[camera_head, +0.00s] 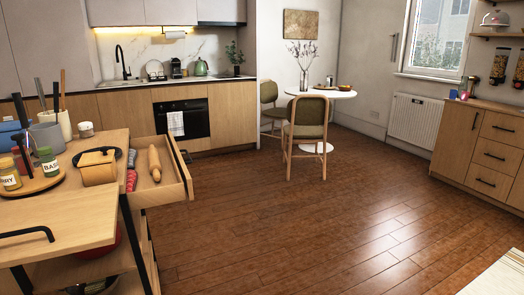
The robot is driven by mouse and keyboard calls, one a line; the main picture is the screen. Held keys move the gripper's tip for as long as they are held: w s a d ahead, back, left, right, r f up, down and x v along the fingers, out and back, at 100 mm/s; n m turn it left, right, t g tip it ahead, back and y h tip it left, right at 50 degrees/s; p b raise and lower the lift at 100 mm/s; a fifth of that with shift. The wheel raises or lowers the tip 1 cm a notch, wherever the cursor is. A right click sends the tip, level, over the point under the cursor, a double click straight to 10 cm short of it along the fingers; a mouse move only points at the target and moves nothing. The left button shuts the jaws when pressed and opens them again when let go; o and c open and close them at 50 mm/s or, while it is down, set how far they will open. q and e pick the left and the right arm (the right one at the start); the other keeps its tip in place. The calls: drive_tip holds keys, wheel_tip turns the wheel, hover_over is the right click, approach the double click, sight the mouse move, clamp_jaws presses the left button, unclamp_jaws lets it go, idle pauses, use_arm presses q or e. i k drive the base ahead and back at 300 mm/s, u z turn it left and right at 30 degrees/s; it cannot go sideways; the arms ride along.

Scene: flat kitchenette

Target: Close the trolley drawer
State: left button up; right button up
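The wooden trolley (75,215) stands at the left of the head view. Its drawer (172,189) is pulled out on the trolley's right side, toward the open floor. A rolling pin (154,163) lies in the drawer, with a red patterned item (131,180) and a grey item (132,158) beside it near the trolley top. A black bar handle (179,152) runs along the drawer's outer front. The back of the drawer is hidden under the trolley top. Neither of my grippers is in view.
Spice jars (47,164) on a round board, a grey pot (48,137) and a wooden-and-black holder (97,167) crowd the trolley top. The wood floor (290,220) right of the drawer is clear. A chair (306,132) and round table (321,93) stand farther back.

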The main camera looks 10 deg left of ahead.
sight(175, 177)
drive_tip(key=z, duration=0.4)
drive_tip(key=i, duration=1.15)
drive_tip(key=u, duration=0.85)
drive_tip(key=i, duration=1)
drive_tip(key=u, duration=1.1)
drive_tip(key=k, duration=0.5)
drive_tip(key=z, duration=0.75)
drive_tip(key=i, duration=0.65)
drive_tip(key=u, duration=0.1)
